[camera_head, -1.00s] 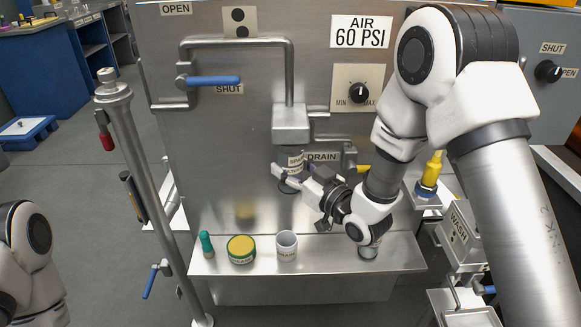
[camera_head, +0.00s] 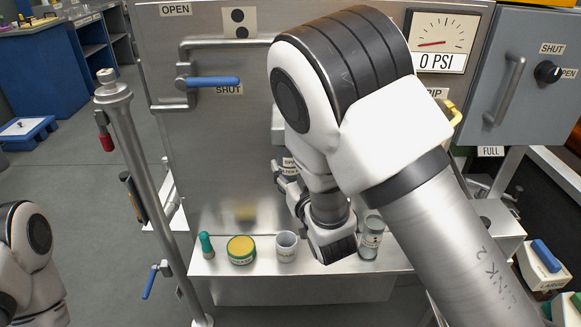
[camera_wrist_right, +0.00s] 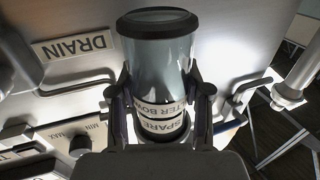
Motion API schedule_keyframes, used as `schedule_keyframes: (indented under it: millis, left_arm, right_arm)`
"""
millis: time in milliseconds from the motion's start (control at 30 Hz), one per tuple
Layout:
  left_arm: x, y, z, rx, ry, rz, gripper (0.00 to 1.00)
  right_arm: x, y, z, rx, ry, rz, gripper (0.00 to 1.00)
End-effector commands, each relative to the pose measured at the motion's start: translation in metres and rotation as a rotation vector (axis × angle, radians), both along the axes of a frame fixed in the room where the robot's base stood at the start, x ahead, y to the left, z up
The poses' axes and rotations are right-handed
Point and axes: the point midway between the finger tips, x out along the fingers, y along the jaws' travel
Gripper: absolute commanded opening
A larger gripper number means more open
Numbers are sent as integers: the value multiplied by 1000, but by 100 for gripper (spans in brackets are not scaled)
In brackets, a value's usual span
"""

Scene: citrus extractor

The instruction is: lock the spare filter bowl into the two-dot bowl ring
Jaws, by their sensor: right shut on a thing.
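The spare filter bowl, a clear grey cup with a dark end and a white label, fills the middle of the right wrist view (camera_wrist_right: 158,50). My right gripper (camera_wrist_right: 158,88) is shut on it, a finger on each side; that view is upside down. The two-dot plate (camera_head: 239,22) is at the panel's top. The ring is not clearly seen, and I cannot tell whether the bowl is seated in it. My left gripper is out of view.
A green-topped bottle (camera_head: 206,245), a yellow-lidded jar (camera_head: 241,250), a white cup (camera_head: 286,246) and a clear labelled cylinder (camera_head: 371,238) stand on the steel shelf (camera_head: 300,290). A blue-handled valve (camera_head: 212,81) is above left.

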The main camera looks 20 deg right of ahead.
Motion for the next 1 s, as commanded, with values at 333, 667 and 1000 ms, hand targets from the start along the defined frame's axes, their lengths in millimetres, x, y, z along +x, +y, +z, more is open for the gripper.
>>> schedule_keyframes:
  millis: [333,667,1000]
  left_arm:
    - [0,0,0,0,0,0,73]
    - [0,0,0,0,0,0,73]
    - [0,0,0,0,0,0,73]
  right_arm:
    - [1,1,3,-1,-9,-38,27]
    - [1,1,3,-3,-8,-37,78]
    - [0,1,3,-4,-7,-35,78]
